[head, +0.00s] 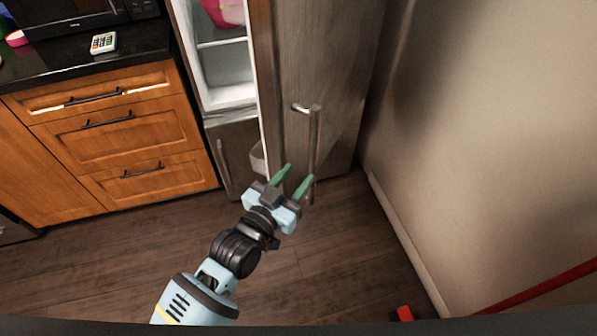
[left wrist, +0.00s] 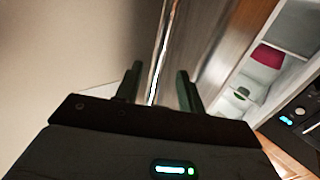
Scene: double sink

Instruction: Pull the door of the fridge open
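The fridge door (head: 335,60) is a tall brown wood-look panel and stands open. The lit white fridge interior (head: 228,75) shows to its left, and also in the left wrist view (left wrist: 262,85). A vertical metal handle (head: 315,135) is on the door. My left gripper (head: 299,172) is open at the handle's lower part, its green fingers spread. In the left wrist view, the handle bar (left wrist: 164,50) runs between the two dark fingers, which are apart. Whether either finger touches it I cannot tell. My right gripper is not in view.
A beige wall (head: 480,130) stands close on the right. Wooden drawers (head: 115,130) under a dark counter (head: 140,45) are on the left. A lower door (head: 237,150) sits below the fridge compartment. A red bar (head: 545,285) shows at lower right.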

